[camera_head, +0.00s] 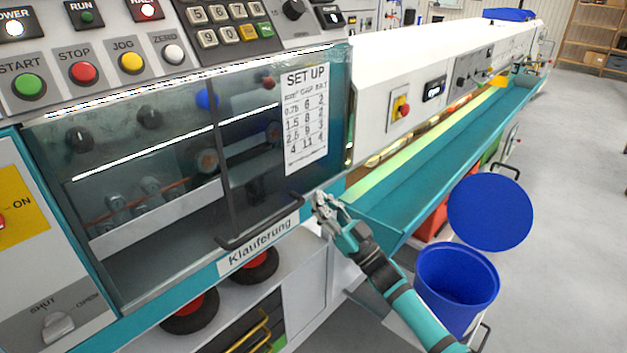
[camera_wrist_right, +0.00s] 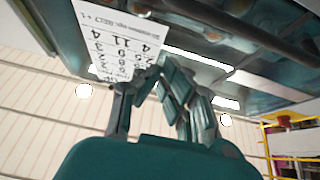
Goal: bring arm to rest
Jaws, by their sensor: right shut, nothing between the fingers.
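My right arm reaches in from the lower right in the head view. Its gripper (camera_head: 326,204) is shut and empty. It is close to the lower right corner of the machine's clear door (camera_head: 150,180), to the right of the door's dark handle (camera_head: 232,240). I cannot tell whether it touches the door or frame. In the right wrist view the gripper fingers (camera_wrist_right: 150,85) reach up toward the SET UP sheet (camera_wrist_right: 120,40), which also shows on the door in the head view (camera_head: 305,118). My left gripper is not in view.
A control panel with buttons (camera_head: 75,72) is at the upper left. A long teal trough (camera_head: 440,160) runs back to the right. A blue bin (camera_head: 455,262) and a round blue lid (camera_head: 490,212) are at the right, close to my arm. Grey floor (camera_head: 575,200) is clear further right.

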